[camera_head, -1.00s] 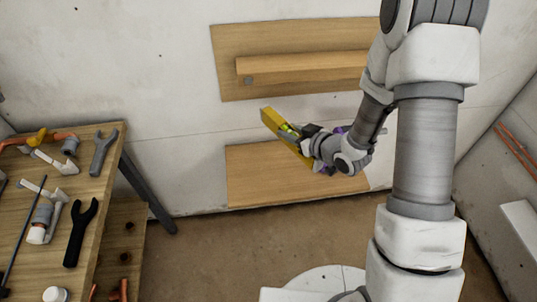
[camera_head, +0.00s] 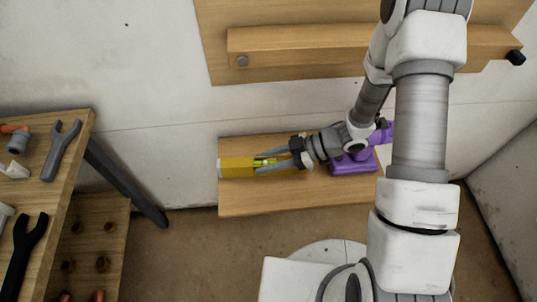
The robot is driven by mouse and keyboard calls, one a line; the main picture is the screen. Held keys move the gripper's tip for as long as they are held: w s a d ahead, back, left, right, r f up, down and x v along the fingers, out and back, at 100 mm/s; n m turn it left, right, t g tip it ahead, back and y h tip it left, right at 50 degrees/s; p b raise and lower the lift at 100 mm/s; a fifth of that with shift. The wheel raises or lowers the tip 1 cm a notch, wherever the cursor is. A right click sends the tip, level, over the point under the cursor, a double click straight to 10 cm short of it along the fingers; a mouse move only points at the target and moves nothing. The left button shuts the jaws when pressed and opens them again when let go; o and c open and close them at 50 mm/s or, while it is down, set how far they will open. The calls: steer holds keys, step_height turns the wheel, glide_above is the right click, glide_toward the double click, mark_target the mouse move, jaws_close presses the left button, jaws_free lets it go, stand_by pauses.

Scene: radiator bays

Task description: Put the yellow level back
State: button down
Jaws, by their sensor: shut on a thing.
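The yellow level (camera_head: 236,167) is a yellow bar with a green-yellow vial, seen over the left part of a low wooden shelf (camera_head: 262,203) against the wall. My gripper (camera_head: 274,162) reaches in from the right with its fingers along the level and is shut on it. The level lies roughly level, left to right in the picture. I cannot tell whether it touches the shelf or is just above it. Its right end is hidden by my gripper.
A purple tool (camera_head: 355,165) stands on the shelf right of my gripper, partly behind my wrist. A wooden panel with a rail (camera_head: 300,40) is on the wall above. A workbench (camera_head: 77,150) with wrenches and fittings stands at the left.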

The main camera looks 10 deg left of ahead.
steer(key=shift+s+d+f+n+g+b, duration=0.1)
steer(key=shift+f+n+g+b, duration=0.2)
steer(key=shift+f, duration=0.2)
step_height(320, 180, down, 6)
steer(key=b, duration=0.6)
steer(key=shift+f+b, duration=0.25)
steer(key=shift+b, duration=0.15)
steer(key=shift+f+b, duration=0.3)
steer(key=shift+f, duration=0.35)
steer(key=shift+c, duration=2.2)
jaws_free()
steer(key=r+p, duration=0.2)
steer(key=r, duration=0.1)
steer(key=r+p, duration=0.1)
steer(key=r, duration=0.1)
steer(key=shift+d+r, duration=0.1)
steer(key=shift+d, duration=0.25)
steer(key=s+p+v, duration=0.2)
steer(key=p+v, duration=0.1)
steer(key=v, duration=0.9)
steer(key=shift+s+d+r, duration=0.2)
steer(key=shift+r, duration=0.2)
steer(key=shift+s, duration=0.1)
